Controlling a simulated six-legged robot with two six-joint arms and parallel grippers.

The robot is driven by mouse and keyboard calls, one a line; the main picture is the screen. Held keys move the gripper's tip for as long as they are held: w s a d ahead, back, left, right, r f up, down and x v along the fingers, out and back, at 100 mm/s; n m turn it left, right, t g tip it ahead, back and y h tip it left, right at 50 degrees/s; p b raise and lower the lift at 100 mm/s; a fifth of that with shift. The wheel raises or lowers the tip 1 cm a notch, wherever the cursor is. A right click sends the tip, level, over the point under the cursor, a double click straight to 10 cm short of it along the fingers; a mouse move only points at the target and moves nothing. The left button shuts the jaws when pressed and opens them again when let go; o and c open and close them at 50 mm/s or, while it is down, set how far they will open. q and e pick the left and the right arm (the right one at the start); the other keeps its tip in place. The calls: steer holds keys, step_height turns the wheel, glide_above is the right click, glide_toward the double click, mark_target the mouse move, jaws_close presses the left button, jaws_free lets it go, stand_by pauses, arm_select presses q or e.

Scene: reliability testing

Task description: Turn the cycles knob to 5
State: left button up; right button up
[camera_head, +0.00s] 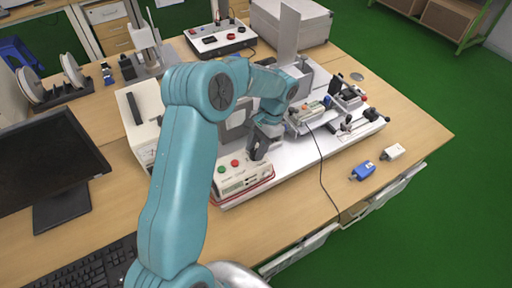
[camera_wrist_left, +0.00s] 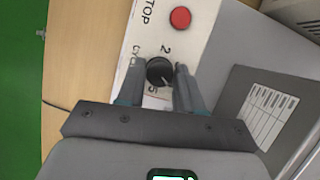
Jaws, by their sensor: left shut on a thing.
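The black round cycles knob (camera_wrist_left: 159,71) sits on the white face of the control box (camera_head: 240,183), between the printed digits 2 and 5 in the left wrist view. A pale mark on the knob points down and slightly right in that view, towards the side of the 5. The exact setting is hard to read. My left gripper (camera_head: 258,152) reaches down at the box's right end. Its two fingers (camera_wrist_left: 160,76) stand on either side of the knob and are shut on it. In the head view the gripper hides the knob. My right gripper is not in view.
A red button (camera_wrist_left: 180,17) lies beside the knob, near the word STOP. A green button (camera_head: 221,169) is farther left on the box. A test rig (camera_head: 315,112) stands behind and right. A monitor (camera_head: 50,160) stands left. The table's front right is mostly clear.

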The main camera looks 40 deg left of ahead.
arm_select(q)
steer(key=m+y, duration=0.1)
steer(key=m, duration=0.1)
steer(key=m+y+b, duration=0.1)
steer(key=m, duration=0.2)
steer(key=shift+s+d+f+m+t, duration=0.1)
steer(key=shift+s+d+m+t, duration=0.1)
steer(key=shift+m+t, duration=0.1)
steer(key=m+t+y, duration=0.1)
steer(key=m, duration=0.3)
steer(key=shift+m+b, duration=0.4)
steer(key=shift+t, duration=0.3)
steer(key=o, duration=1)
steer(key=shift+w+d+r, duration=0.15)
steer(key=shift+r, duration=0.3)
steer(key=v, duration=1.5)
steer(key=shift+d+r, duration=0.15)
steer(key=shift+d, duration=0.2)
